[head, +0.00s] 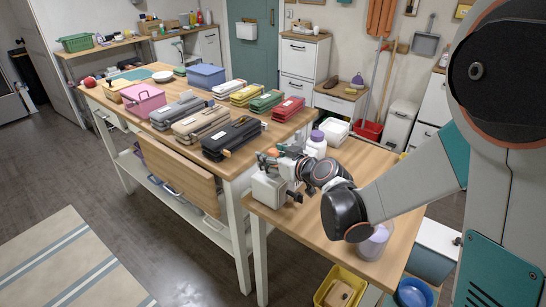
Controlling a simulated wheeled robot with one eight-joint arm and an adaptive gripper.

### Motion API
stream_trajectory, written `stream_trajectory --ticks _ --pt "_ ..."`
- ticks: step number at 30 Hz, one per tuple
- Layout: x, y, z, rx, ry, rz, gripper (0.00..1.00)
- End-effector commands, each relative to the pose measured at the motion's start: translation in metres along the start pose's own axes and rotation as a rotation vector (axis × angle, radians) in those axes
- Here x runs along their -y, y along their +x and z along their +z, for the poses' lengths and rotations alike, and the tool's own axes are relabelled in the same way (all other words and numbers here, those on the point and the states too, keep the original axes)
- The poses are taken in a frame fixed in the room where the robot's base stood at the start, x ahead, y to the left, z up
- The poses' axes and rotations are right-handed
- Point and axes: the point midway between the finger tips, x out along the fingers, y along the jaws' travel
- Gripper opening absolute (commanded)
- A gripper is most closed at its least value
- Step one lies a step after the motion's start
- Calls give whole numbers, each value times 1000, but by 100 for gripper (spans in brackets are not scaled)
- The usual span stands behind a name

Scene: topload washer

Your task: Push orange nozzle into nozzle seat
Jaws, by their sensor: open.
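A white appliance (267,189) stands at the left end of the small wooden side table. My gripper (266,161) is just above its top; my arm reaches in from the right. A small orange piece (272,153), which looks like the orange nozzle, shows by the fingertips. I cannot tell whether they touch it. The gripper is open. The nozzle seat cannot be made out; my gripper and wrist cover part of the appliance's top.
A white bottle with a purple cap (316,144) and a white tub (334,131) stand behind my wrist. A clear container (374,242) stands at the table's near right. The large workbench (227,168) at left holds several tool cases. The side table's front (300,228) is clear.

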Motion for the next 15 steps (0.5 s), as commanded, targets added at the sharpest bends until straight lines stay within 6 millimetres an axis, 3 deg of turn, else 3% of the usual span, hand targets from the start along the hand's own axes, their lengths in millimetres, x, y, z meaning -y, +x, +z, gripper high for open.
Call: stream_trajectory --ticks 5,15 --pt "0 -17 0 0 2 1 53" --pt "-1 -78 0 0 1 2 53"
